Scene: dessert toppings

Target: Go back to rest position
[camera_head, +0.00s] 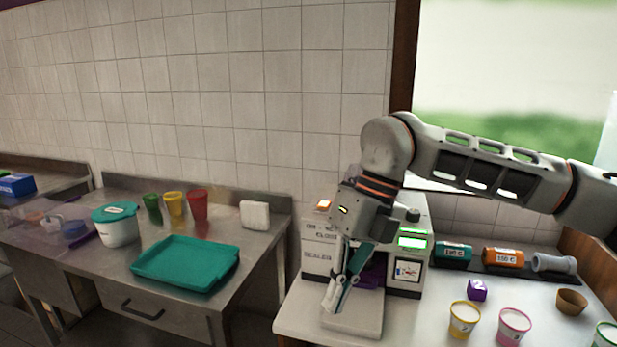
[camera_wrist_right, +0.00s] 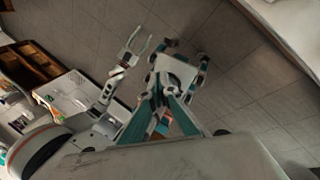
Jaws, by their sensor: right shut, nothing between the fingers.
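My right gripper (camera_head: 340,292) hangs pointing down in front of the white sealer machine (camera_head: 318,256), over its grey front plate (camera_head: 352,322). Its arm comes in from the right, bent at the elbow. Its fingers are together with nothing held. In the right wrist view, a pale two-pronged gripper (camera_wrist_right: 138,50) shows above the tiled floor. It looks like my left one, with its prongs apart and empty. The left gripper is outside the head view.
Bottles lie behind. The left steel table has a teal tray (camera_head: 187,264), a lidded pot (camera_head: 118,231) and coloured cups.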

